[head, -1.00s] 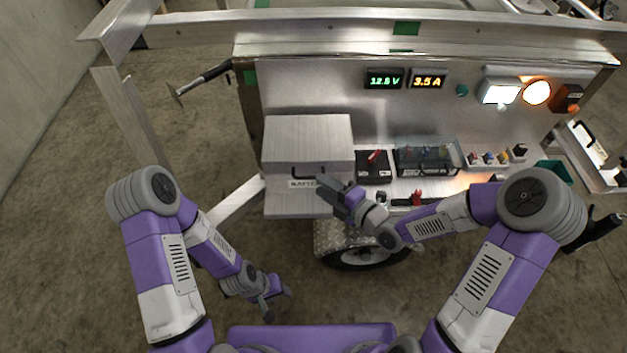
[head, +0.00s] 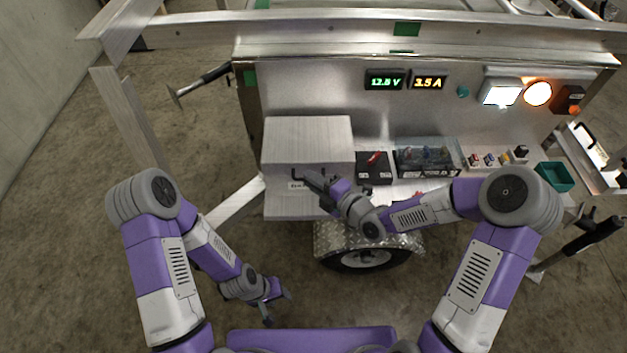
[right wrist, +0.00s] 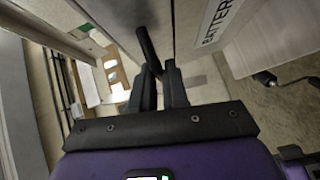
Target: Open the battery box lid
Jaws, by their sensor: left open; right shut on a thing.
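The battery box (head: 308,142) is a silver box at the left of the trailer's front panel, with its lid down. A dark handle (head: 296,173) shows on its front, above a white label. My right gripper (head: 308,178) is at the box front, shut on the handle. In the right wrist view, the dark handle bar (right wrist: 148,48) runs down between my right fingertips (right wrist: 159,75), and the battery label (right wrist: 217,20) shows beside it. My left gripper (head: 277,307) is low, open and empty, well away from the box.
A black box with a red switch (head: 374,167) stands just right of the battery box, then a clear-covered fuse block (head: 427,157). A teal bin (head: 555,176) lies far right. The wheel (head: 362,258) is below. A crank handle (head: 203,82) sticks out at upper left.

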